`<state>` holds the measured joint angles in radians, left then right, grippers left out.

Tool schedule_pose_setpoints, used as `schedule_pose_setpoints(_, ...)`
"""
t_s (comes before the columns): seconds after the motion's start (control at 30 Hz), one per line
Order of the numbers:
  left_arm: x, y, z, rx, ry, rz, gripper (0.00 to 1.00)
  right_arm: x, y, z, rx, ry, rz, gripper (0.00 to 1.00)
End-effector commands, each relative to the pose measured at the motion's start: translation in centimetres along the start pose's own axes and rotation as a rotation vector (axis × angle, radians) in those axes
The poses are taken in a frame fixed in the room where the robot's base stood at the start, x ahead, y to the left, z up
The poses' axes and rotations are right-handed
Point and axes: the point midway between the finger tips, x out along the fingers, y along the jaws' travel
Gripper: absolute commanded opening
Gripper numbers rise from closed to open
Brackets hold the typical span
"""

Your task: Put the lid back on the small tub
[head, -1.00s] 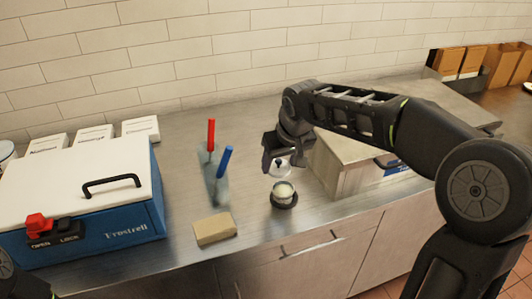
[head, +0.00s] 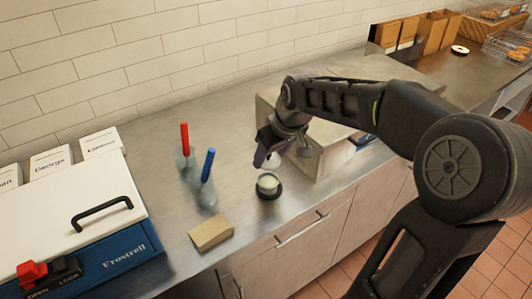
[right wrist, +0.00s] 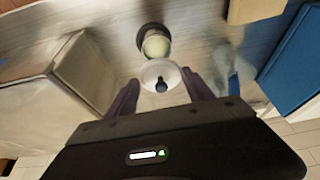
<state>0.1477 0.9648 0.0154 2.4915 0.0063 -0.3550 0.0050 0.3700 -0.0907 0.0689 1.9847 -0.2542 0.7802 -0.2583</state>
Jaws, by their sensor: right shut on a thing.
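The small tub (head: 268,183) stands upright on a dark round base on the steel counter, its top open with pale contents showing. It also shows in the right wrist view (right wrist: 156,45). My right gripper (head: 268,158) is just above and slightly behind the tub. It is shut on the lid (right wrist: 160,75), a pale round disc with a dark knob, which hangs between the fingers in the right wrist view. The lid is mostly hidden by the fingers in the head view. It looks apart from the tub. My left gripper is not in view.
A tan block (head: 211,232) lies front left of the tub. A red-handled tool (head: 185,140) and a blue-handled tool (head: 208,165) stand to the left. A blue and white Frostrell box (head: 110,250) is far left. A pale box (head: 320,150) stands close on the right.

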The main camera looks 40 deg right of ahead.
Motion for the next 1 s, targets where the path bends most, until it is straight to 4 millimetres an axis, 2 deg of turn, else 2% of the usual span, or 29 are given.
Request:
schedule_pose_setpoints(0.37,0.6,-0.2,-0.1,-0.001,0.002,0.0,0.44,0.8,0.0,0.3,0.001,-0.001,0.0,0.23)
schedule_pose_setpoints(0.8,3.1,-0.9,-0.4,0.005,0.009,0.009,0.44,4.6,-0.1,1.9,0.0,-0.001,-0.001,0.23)
schedule_pose_setpoints(1.0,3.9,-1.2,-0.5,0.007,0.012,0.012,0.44,5.7,-0.1,2.3,0.001,-0.001,0.0,0.23)
